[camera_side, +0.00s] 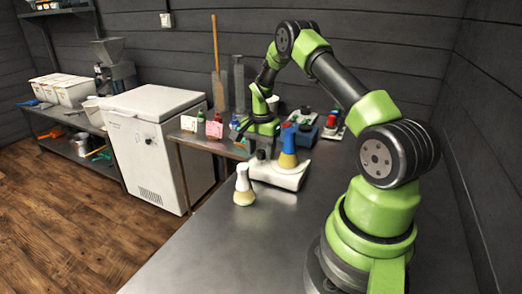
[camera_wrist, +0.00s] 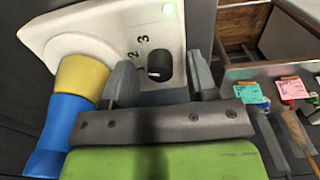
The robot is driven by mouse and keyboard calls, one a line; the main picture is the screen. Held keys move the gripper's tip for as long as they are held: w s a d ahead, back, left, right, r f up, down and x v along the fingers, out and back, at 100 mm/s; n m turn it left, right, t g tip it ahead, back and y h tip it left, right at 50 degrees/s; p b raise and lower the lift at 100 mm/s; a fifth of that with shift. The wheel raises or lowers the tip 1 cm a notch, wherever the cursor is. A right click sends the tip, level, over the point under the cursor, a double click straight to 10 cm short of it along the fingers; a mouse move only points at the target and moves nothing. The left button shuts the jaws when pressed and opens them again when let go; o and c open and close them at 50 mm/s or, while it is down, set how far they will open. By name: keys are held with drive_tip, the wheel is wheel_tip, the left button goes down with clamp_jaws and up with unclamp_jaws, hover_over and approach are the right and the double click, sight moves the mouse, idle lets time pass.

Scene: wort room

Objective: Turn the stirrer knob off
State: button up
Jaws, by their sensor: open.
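The white stirrer (camera_side: 283,176) stands on the metal bench in the side view. A flask with a yellow lower part and a blue upper part (camera_side: 288,150) stands on it; it also shows in the wrist view (camera_wrist: 82,76). The dark stirrer knob (camera_wrist: 158,64) is on the panel in the wrist view, beside the numbers 2 and 3. My gripper (camera_wrist: 162,80) is open, with one finger on each side of the knob. I cannot tell whether the fingers touch it. In the side view my gripper (camera_side: 262,149) is over the stirrer's left end.
A second flask (camera_side: 243,188) stands on the bench left of the stirrer. A blue device (camera_side: 300,134) and a red-topped item (camera_side: 331,121) are behind. Small bottles and pink cards (camera_side: 214,130) are at the back left. The front bench is clear.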

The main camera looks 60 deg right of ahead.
drive_tip(key=shift+f, duration=0.2)
drive_tip(key=c, duration=0.9)
drive_tip(key=shift+n, duration=0.3)
drive_tip(key=n, duration=0.3)
drive_tip(key=shift+n, duration=0.4)
drive_tip(key=n, duration=0.3)
drive_tip(key=shift+n, duration=0.3)
drive_tip(key=n, duration=0.6)
drive_tip(key=shift+n, duration=0.4)
